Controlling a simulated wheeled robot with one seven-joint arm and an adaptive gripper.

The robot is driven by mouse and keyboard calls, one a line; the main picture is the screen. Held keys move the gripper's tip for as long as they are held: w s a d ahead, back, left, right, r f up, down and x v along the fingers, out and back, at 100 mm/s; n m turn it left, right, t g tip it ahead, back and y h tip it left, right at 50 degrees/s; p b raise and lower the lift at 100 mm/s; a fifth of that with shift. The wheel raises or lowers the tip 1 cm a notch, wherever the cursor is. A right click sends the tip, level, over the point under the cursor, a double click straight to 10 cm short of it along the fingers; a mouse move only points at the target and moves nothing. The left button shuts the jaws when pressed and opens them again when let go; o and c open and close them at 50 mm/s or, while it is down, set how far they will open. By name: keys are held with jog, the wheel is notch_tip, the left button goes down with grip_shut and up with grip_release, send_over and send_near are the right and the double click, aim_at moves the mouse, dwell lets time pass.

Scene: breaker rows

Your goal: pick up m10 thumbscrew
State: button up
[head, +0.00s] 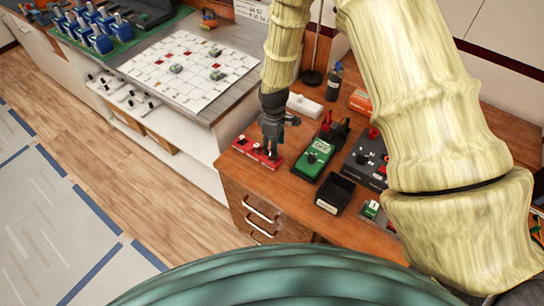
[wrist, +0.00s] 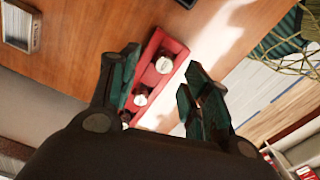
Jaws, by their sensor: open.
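A red block (head: 251,150) stands at the near left of the wooden bench and holds small pale-headed pieces that look like thumbscrews. The wrist view shows this red block (wrist: 153,83) with two round pale heads, one farther (wrist: 164,65) and one nearer (wrist: 140,100). I cannot read any size marking, so I cannot tell which is the M10. My gripper (head: 268,153) points down over the red block. In the wrist view my gripper (wrist: 160,80) is open, with the heads seen between its fingers and nothing held. Part of the block is hidden by the gripper.
Right of the block are a green meter (head: 315,158), an open black bin (head: 335,194) and a dark panel (head: 366,158). The bench's front edge is close to the block.

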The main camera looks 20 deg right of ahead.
jog(key=shift+s+a+f+p, duration=0.1)
jog(key=shift+s+f+p, duration=0.3)
jog(key=shift+p, duration=0.15)
jog(key=shift+w+f+p, duration=0.1)
jog(key=shift+f+p, duration=0.45)
jog(key=shift+f, duration=1.15)
grip_shut()
